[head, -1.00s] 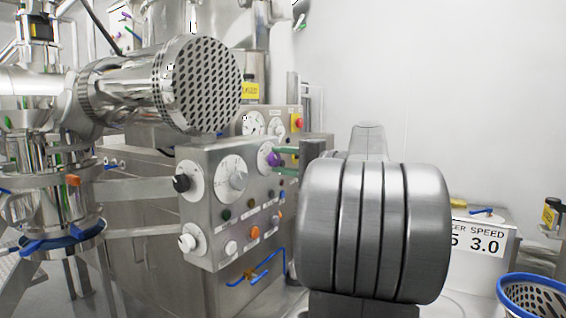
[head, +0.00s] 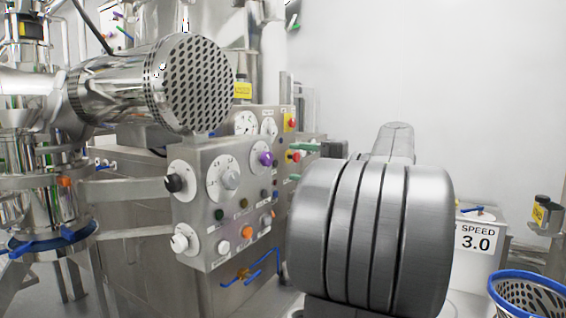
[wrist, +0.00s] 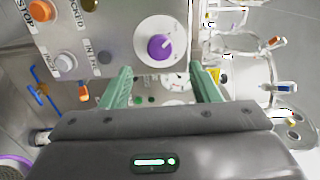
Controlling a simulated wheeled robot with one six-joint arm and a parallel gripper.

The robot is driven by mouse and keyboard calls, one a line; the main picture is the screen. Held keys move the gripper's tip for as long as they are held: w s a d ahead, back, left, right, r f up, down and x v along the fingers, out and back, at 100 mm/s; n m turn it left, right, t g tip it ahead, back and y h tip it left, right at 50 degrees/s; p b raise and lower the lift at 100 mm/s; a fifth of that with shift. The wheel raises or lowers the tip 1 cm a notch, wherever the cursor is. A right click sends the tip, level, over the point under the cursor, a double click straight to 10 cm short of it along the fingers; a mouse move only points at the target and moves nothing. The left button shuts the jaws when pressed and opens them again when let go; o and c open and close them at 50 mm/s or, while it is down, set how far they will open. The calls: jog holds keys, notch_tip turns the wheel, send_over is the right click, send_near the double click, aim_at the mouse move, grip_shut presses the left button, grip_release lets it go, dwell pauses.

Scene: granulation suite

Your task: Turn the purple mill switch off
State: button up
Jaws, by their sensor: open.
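The purple mill switch (head: 266,159) is a round knob on a white dial plate, at the upper right of the steel control panel (head: 205,245). In the wrist view the purple knob (wrist: 159,46) sits on its white disc, above and between my fingers. My gripper (wrist: 161,70) is open, with its two green fingers spread and nothing between them. The fingers look clear of the knob. In the head view, my large grey arm link hides most of the gripper; green finger parts show right of the knob. The knob's pointer setting is too small to read surely.
The panel also carries a black knob (head: 174,183), a large grey dial knob (head: 230,179), a white knob (head: 180,243) and an orange button (head: 247,233). A perforated steel cylinder (head: 197,84) overhangs the panel. A blue-rimmed basket (head: 495,285) stands at lower right.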

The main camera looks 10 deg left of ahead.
aim_at(270, 159)
jog(key=v, duration=0.7)
jog(key=shift+a, duration=0.15)
jog(key=x, duration=1.3)
jog(key=shift+w+a, duration=0.15)
jog(key=shift+a, duration=0.2)
jog(key=shift+d, duration=0.15)
